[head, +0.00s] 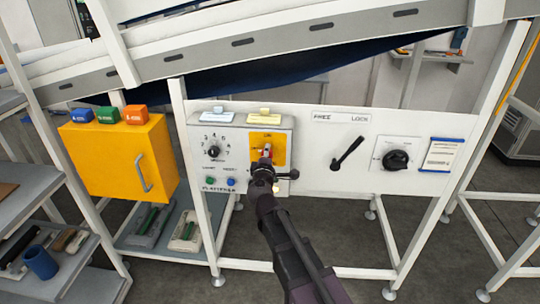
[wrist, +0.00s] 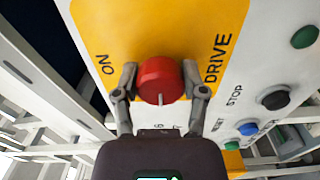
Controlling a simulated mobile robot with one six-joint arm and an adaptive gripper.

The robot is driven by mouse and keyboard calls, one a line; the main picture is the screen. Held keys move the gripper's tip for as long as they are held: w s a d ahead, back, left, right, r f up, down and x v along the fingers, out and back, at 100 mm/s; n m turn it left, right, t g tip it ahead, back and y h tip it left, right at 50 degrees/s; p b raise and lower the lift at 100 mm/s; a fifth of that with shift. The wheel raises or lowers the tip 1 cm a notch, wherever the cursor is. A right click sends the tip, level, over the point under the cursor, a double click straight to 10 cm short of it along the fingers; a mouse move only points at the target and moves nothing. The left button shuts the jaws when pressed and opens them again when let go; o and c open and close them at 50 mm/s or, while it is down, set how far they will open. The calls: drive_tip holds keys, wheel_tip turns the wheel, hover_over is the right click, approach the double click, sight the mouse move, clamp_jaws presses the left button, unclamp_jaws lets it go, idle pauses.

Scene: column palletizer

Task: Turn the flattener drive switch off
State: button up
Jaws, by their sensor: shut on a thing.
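A short pale line on the knob points toward my gripper's body. My gripper (wrist: 159,72) has one finger on each side of the knob and is shut on it. In the head view the yellow plate (head: 280,150) is on the white control box, and my gripper (head: 267,160) covers most of the knob.
On the same box are a numbered dial (head: 213,151), a green button (head: 210,181) and a blue button (head: 231,182). To the right are a black lever (head: 347,154) and a black rotary knob (head: 396,159). A yellow cabinet (head: 110,160) stands left.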

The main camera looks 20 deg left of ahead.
drive_tip(key=o, duration=1.1)
drive_tip(key=shift+w, duration=0.15)
drive_tip(key=shift+o, duration=0.2)
drive_tip(key=shift+s, duration=0.2)
drive_tip(key=v, duration=1.1)
drive_tip(key=shift+s+d, duration=0.25)
drive_tip(key=shift+s, duration=0.1)
